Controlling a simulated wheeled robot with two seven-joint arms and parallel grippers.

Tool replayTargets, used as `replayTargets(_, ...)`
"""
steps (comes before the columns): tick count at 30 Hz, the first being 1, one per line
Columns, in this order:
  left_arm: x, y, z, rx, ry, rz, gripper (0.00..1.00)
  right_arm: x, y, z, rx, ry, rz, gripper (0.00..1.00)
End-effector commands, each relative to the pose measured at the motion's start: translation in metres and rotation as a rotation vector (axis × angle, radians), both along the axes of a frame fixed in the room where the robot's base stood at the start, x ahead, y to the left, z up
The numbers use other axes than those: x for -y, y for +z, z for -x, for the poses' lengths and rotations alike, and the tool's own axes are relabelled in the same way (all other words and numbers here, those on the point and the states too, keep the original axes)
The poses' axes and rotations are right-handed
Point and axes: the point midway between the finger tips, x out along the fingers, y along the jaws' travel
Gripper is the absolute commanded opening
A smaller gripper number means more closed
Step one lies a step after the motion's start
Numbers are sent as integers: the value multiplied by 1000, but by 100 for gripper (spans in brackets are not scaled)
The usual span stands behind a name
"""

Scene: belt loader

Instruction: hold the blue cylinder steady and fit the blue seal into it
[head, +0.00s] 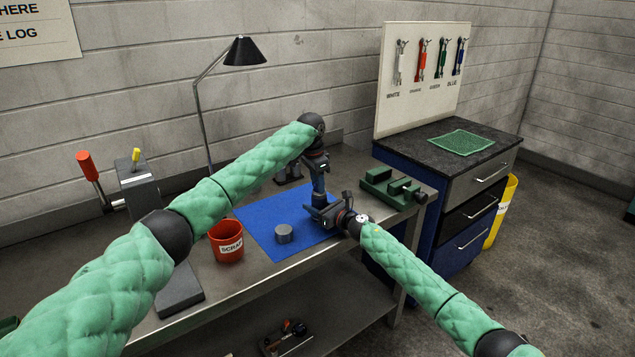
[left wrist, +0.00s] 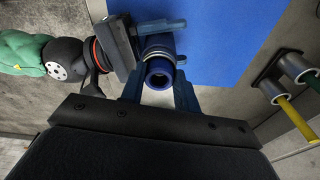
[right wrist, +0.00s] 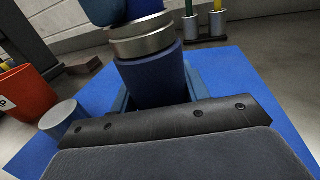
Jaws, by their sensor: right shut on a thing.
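The blue cylinder (right wrist: 152,78), with a bright metal collar, stands between the fingers of my right gripper (head: 325,212), which is shut on it above the blue mat. My left gripper (head: 318,190) is directly above, pointing down. In the left wrist view a blue ring with a dark bore, seemingly the blue seal (left wrist: 158,73), sits in line with the cylinder's collar. The left fingers lie on either side of it and look open. A blue part also shows above the collar in the right wrist view. How deep the seal sits is hidden.
A grey round block (head: 283,235) stands on the blue mat (head: 262,215). A red scrap bin (head: 226,243) is left of it. A green vise-like fixture (head: 392,187) is at the right. Holders with coloured rods (left wrist: 285,85) stand behind. The mat's front is mostly clear.

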Motion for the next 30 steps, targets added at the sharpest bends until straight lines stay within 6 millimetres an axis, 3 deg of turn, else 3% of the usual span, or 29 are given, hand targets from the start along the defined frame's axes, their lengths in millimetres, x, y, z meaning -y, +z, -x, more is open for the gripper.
replayTargets(1, -4, -20, 2, -15, 5, -9, 46, -6, 6, 1, 8, 10, -6, 2)
replayTargets(2, -3, -20, 3, -16, 5, -10, 52, -6, 6, 1, 8, 10, -6, 2)
replayTargets(16, -1, -13, 4, -18, 1, -8, 52, -7, 7, 0, 9, 8, -8, 2)
replayTargets(20, -1, 4, 5, -18, 0, -6, 52, -6, 6, 0, 8, 7, -8, 2)
replayTargets(30, -9, 77, 7, -10, 1, -3, 52, -3, 1, 1, 3, 4, -3, 2)
